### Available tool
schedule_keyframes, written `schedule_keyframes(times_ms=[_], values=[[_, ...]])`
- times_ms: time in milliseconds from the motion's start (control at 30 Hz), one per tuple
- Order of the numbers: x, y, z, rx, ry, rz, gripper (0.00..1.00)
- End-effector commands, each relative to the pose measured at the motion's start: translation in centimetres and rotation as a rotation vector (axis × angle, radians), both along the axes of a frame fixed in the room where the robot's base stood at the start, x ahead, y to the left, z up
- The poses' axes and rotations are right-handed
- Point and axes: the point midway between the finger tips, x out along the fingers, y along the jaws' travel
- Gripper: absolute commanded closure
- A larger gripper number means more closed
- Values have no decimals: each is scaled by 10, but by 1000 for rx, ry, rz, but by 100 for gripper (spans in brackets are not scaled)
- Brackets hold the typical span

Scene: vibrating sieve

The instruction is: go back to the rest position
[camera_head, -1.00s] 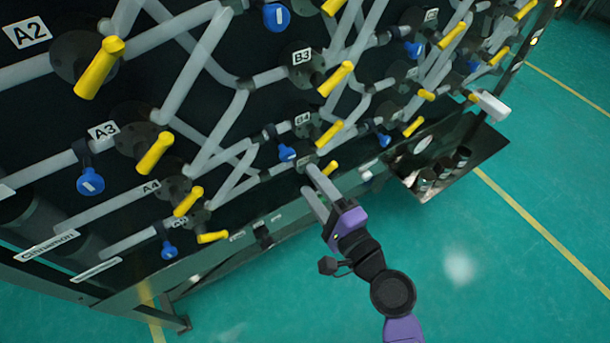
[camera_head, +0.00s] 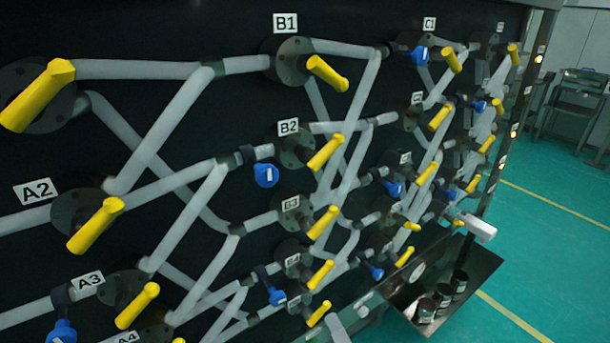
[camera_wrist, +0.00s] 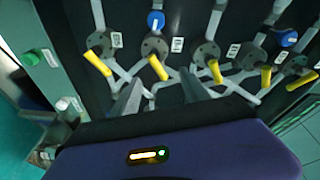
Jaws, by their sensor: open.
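My gripper (camera_wrist: 161,76) is open and empty in the wrist view. Its two grey fingers are spread apart in front of the dark pipe panel (camera_wrist: 75,20), with nothing between them; I cannot tell their exact distance from it. In the head view only a grey fingertip part of my gripper (camera_head: 337,328) shows at the bottom edge, below the B column of valves. The rest of my arm is out of that view.
A tray (camera_head: 392,308) with dark jars (camera_head: 427,309) juts out at lower right.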

Motion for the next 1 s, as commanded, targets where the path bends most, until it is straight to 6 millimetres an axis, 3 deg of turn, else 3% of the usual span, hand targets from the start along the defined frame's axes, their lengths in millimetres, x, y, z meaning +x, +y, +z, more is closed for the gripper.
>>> schedule_keyframes(times_ms=[300,500,800,1000], values=[[-100,-77,-6,-532,-95,-221,46],[-172,-109,7,-859,-123,-279,46],[-266,-130,29,-1215,-102,-228,46],[-306,-135,23,-1274,-21,-165,46]])
